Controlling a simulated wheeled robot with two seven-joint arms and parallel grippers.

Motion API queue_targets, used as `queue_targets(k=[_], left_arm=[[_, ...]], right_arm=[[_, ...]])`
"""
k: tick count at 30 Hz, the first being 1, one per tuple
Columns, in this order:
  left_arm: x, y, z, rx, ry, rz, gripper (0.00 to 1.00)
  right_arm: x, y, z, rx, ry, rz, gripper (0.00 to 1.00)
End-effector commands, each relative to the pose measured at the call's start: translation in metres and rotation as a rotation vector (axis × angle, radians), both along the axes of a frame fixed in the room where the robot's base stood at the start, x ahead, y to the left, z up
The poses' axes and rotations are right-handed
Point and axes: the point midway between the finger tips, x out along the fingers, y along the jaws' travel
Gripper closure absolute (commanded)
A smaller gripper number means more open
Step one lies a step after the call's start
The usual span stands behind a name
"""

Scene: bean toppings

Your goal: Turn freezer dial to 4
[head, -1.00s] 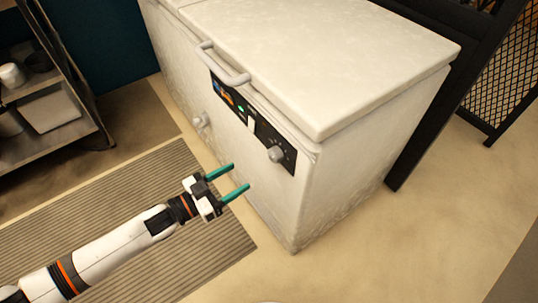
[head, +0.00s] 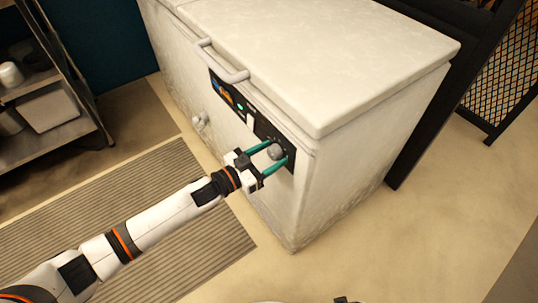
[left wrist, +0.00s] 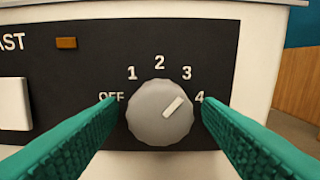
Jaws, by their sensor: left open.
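The white chest freezer (head: 330,185) stands in the middle of the head view, its lid closed. Its grey round dial (head: 275,152) is on the black control panel (head: 222,92). In the left wrist view the dial (left wrist: 160,112) has marks OFF, 1, 2, 3 and 4, and its light pointer line aims up and right, between 3 and 4. My left gripper (head: 277,160) is open, its green fingers on either side of the dial. In the left wrist view the fingers (left wrist: 160,125) flank the dial with small apparent gaps; I cannot tell whether they touch it.
A lid handle (head: 222,65) juts out above the panel, and a grey knob (head: 201,120) sticks out lower left. A striped mat (head: 130,215) lies on the floor before the freezer. A metal shelf (head: 50,100) stands at left, a black mesh frame (head: 500,75) at right.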

Motion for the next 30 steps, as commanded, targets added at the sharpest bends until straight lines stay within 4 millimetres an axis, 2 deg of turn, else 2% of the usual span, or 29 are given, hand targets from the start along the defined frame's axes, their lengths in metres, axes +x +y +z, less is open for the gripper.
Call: queue_targets(k=[2, 9, 11, 20, 30], left_arm=[[0.000, 0.000, 0.000, 0.000, 0.000, 0.000, 0.41], [0.000, 0.000, 0.000, 0.000, 0.000, 0.000, 0.78], [0.000, 0.000, 0.000, 0.000, 0.000, 0.001, 0.85], [0.000, 0.001, 0.000, 0.028, -0.038, 0.001, 0.85], [0.001, 0.001, 0.001, 0.162, -0.223, 0.001, 0.85]], right_arm=[[0.000, 0.000, 0.000, 0.000, 0.001, 0.000, 1.00], [-0.001, -0.001, 0.000, 0.000, 0.003, -0.001, 1.00], [-0.002, -0.001, -0.001, 0.000, 0.003, -0.001, 1.00], [-0.004, -0.001, -0.001, -0.001, 0.004, -0.001, 1.00], [-0.024, -0.004, -0.014, -0.004, 0.021, 0.003, 1.00]])
